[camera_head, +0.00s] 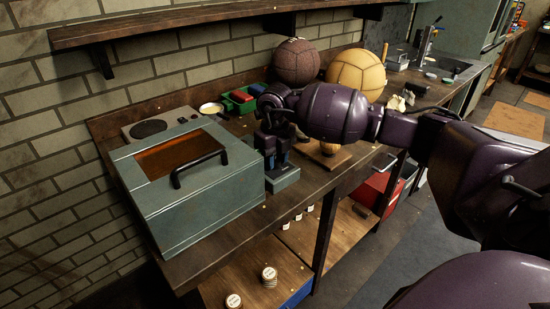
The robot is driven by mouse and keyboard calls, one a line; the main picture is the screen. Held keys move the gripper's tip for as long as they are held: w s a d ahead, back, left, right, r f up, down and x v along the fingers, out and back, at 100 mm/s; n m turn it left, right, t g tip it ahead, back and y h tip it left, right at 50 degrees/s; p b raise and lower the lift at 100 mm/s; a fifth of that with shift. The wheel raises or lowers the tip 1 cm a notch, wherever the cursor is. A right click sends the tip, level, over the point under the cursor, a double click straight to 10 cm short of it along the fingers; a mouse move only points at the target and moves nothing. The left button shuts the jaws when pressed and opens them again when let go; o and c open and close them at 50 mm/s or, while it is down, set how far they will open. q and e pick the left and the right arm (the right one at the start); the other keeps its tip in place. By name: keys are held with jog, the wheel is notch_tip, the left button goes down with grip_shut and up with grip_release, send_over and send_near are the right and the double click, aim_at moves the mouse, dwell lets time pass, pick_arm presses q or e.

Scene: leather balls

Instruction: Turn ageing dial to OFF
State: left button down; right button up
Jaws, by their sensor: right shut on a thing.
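My right arm comes in from the right. Its gripper (271,162) points down over a small grey-green box (285,181) on the workbench, just right of the metal cabinet. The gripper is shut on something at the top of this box. That is likely the ageing dial, but the fingers hide it, and I cannot read its setting or any marks. The grey-green cabinet (205,215) has an amber window in its top and a black handle (199,167); its lid looks closed. My left gripper is not in view.
A hotplate (150,127), a small pan (211,108) and a green tray (238,103) stand behind the cabinet. A brown ball (296,62) and a tan ball (357,73) sit at the back. A wooden shelf (180,22) overhangs the bench. Small jars stand on the lower shelf.

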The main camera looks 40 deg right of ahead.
jog(key=n, duration=0.3)
jog(key=shift+n+b, duration=0.35)
jog(key=shift+n, duration=0.05)
jog(key=n, duration=0.2)
jog(key=shift+n, duration=0.3)
jog(key=n+b, duration=0.1)
jog(key=n, duration=0.1)
jog(key=shift+n, duration=0.7)
jog(key=o, duration=0.9)
